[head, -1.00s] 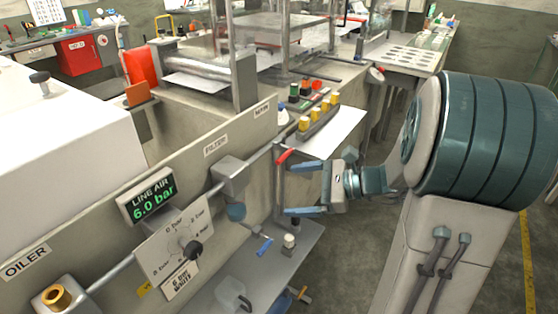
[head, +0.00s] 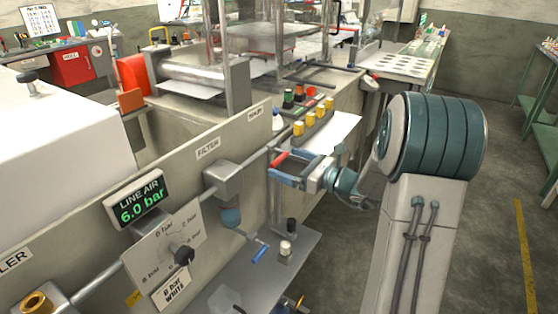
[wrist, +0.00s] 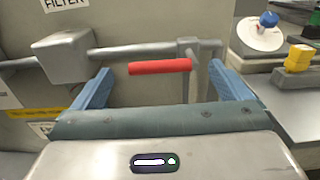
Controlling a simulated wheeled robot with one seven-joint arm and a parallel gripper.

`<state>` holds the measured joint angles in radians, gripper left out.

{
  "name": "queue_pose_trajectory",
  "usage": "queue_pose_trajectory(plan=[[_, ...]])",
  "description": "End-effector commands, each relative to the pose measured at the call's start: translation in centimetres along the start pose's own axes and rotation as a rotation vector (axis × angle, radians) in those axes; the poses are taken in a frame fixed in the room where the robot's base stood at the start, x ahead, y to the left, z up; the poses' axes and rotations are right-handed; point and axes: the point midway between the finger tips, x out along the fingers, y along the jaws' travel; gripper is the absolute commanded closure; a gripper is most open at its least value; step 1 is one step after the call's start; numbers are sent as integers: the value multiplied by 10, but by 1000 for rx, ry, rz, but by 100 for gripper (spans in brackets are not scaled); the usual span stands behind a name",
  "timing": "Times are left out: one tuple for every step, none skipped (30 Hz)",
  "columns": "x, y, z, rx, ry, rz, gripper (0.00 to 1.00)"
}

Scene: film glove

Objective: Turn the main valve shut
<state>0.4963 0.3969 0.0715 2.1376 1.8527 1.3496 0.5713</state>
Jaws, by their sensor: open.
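The main valve has a red lever handle (head: 280,160) on the grey pipe below the MAIN label (head: 255,113). In the wrist view the red handle (wrist: 160,66) lies level across the pipe line, its right end at a grey upright stem (wrist: 192,75). My gripper (head: 284,163) is open at the handle. Its blue fingers stand left and right of the red handle in the wrist view (wrist: 160,78), with gaps on both sides. I cannot tell how deep the handle sits between them. The LINE AIR display (head: 140,199) reads 6.0 bar.
A grey filter box (head: 226,179) sits on the pipe left of the valve. A regulator dial with a black knob (head: 183,255) is nearer. A small blue-handled tap (head: 260,253) hangs below. Yellow blocks (head: 310,120) stand on the ledge behind. The floor at right is clear.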

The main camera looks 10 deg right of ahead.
Motion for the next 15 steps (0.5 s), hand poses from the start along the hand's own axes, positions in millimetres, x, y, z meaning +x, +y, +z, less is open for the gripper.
queue_pose_trajectory(plan=[[10, 1, -1, 1, 0, 3, 3], [14, 1, -1, 1, 0, 3, 3], [19, 1, -1, 1, 0, 3, 3], [23, 1, -1, 0, 1, 3, 3], [26, 1, 0, 0, 1, 3, 3], [29, 1, 0, 0, 0, 2, 3], [31, 0, 0, 0, 0, 1, 3], [32, 0, 0, 0, 0, 1, 3], [34, 0, 0, 0, 0, 0, 3], [35, 0, 0, 0, 1, 0, 3], [35, 0, 0, 0, 1, 0, 3], [36, 0, 0, 0, 1, 0, 3], [36, 0, 0, 0, 1, 0, 3], [36, 0, 0, 0, 1, 0, 3], [36, 0, 0, 0, 1, 0, 3]])
